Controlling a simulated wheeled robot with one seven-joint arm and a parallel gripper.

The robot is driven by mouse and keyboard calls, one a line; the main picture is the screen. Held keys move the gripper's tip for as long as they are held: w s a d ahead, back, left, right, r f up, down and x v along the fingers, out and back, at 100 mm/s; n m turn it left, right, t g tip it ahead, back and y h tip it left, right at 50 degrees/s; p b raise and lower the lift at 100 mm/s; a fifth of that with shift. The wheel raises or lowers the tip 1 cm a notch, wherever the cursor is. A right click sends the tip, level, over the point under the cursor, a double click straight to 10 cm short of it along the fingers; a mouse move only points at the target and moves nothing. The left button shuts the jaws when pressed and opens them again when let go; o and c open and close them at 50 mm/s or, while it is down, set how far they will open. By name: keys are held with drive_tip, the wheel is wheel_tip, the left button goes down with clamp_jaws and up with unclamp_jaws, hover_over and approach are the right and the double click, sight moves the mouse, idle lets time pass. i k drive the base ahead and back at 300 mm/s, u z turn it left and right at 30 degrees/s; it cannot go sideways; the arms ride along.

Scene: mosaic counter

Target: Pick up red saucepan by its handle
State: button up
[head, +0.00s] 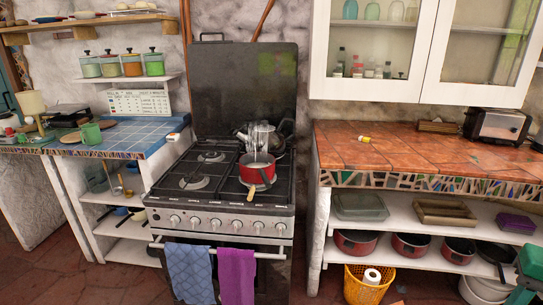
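The red saucepan (257,174) sits on the right front part of the black gas stove (180,205). Its short light-brown handle (251,193) points toward the stove's front edge, above the knobs. Clear, glass-like upright shapes (260,138) show at the saucepan's far side; I cannot tell whether they stand in it or behind it. A grey metal kettle (284,137) stands behind the saucepan, partly hidden. My gripper is not in view.
The stove's dark lid (245,85) stands upright behind. Blue (190,272) and purple (236,275) towels hang on its front rail. Tiled counters flank the stove. More red pans (410,246) sit on the right lower shelf, above a yellow basket (368,288).

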sight(261, 175)
drive_tip(key=u, duration=1.05)
drive_tip(key=i, duration=0.6)
drive_tip(key=z, duration=1.55)
